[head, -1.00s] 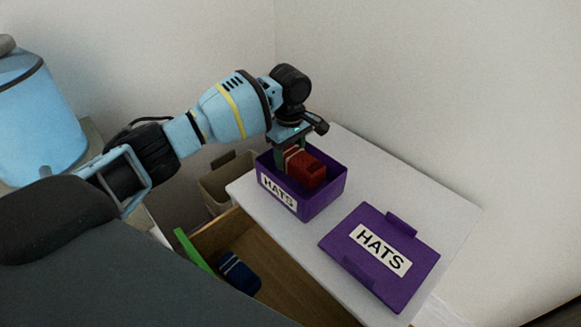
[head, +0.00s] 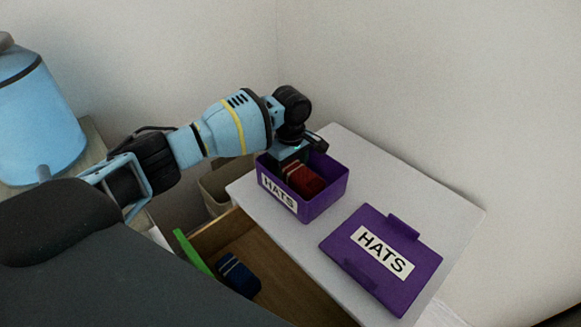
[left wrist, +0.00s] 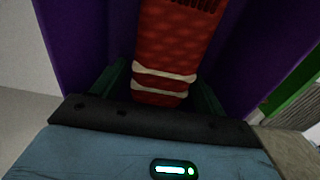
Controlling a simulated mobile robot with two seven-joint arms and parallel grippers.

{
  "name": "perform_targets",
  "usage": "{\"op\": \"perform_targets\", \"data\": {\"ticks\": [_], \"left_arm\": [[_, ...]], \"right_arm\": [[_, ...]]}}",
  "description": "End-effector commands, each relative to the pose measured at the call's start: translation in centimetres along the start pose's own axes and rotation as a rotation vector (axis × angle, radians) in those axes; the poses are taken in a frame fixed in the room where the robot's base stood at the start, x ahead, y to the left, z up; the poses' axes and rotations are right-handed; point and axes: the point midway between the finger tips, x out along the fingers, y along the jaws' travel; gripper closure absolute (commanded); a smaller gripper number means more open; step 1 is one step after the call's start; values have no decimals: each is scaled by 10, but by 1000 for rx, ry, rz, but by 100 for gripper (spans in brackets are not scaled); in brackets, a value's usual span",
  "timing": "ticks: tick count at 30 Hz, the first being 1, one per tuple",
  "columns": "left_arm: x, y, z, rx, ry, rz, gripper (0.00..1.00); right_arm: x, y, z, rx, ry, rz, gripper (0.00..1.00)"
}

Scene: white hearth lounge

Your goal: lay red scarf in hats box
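The red scarf (head: 304,181), folded with pale bands, is low inside the open purple hats box (head: 325,207), mostly below its rim. My left gripper (head: 290,164) reaches down into the box, its fingers largely hidden in the head view. In the left wrist view the red scarf (left wrist: 172,45) lies between the two dark green fingers (left wrist: 162,82), whose tips are close against its sides. Whether the scarf touches the box floor is hidden. My right gripper is in neither view.
The purple lid marked HATS (head: 381,258) lies on the white tabletop (head: 400,186) right of the box. Below is an open wooden drawer (head: 275,282) with a dark blue striped bundle (head: 238,275) and a green item (head: 192,252). A beige bin (head: 213,190) stands behind; walls close in the corner.

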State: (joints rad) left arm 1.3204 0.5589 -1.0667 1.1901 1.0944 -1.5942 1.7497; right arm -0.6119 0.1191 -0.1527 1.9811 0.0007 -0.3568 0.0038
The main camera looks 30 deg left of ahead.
Motion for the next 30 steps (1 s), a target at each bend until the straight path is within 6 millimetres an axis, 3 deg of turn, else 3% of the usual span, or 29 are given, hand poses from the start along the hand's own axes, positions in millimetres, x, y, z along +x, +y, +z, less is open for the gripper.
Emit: {"op": "perform_targets", "data": {"ticks": [11, 14, 24, 30], "left_arm": [[-4, 0, -1, 0, 2, 0, 24], [-16, 0, -1, -1, 2, 3, 24], [-84, 1, 0, 0, 1, 6, 24], [-112, 1, 0, 0, 0, 3, 24]], "right_arm": [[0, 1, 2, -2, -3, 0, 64], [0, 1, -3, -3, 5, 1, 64], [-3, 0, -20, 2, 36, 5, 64], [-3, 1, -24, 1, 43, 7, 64]]}}
